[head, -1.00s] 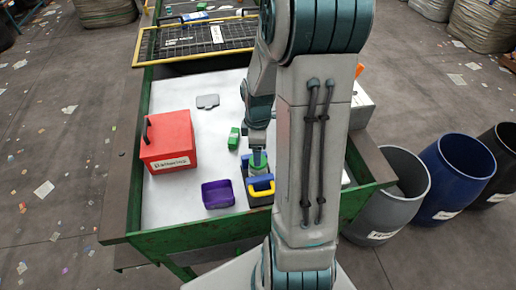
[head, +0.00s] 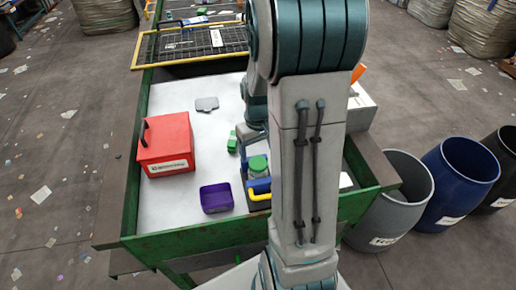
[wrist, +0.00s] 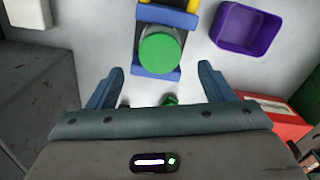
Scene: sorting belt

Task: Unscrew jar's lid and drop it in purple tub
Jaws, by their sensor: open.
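The jar (head: 257,174) stands upright with its green lid (head: 258,163) on top. The lid also shows from above in the wrist view (wrist: 160,53). A holder with blue jaws (wrist: 168,16) and a yellow handle (head: 260,186) is around the jar. The purple tub (head: 217,198) is left of the holder and looks empty; it is at the upper right in the wrist view (wrist: 247,28). My gripper (wrist: 161,70) is open and empty, its fingertips apart from the lid. In the head view my arm hides much of the gripper.
A red box (head: 166,148) with a black handle stands left on the white table (head: 165,205). A small green object (head: 232,142) and a flat grey piece (head: 207,104) lie behind the jar. Green raised edges (head: 200,240) border the table. Barrels (head: 397,205) stand right.

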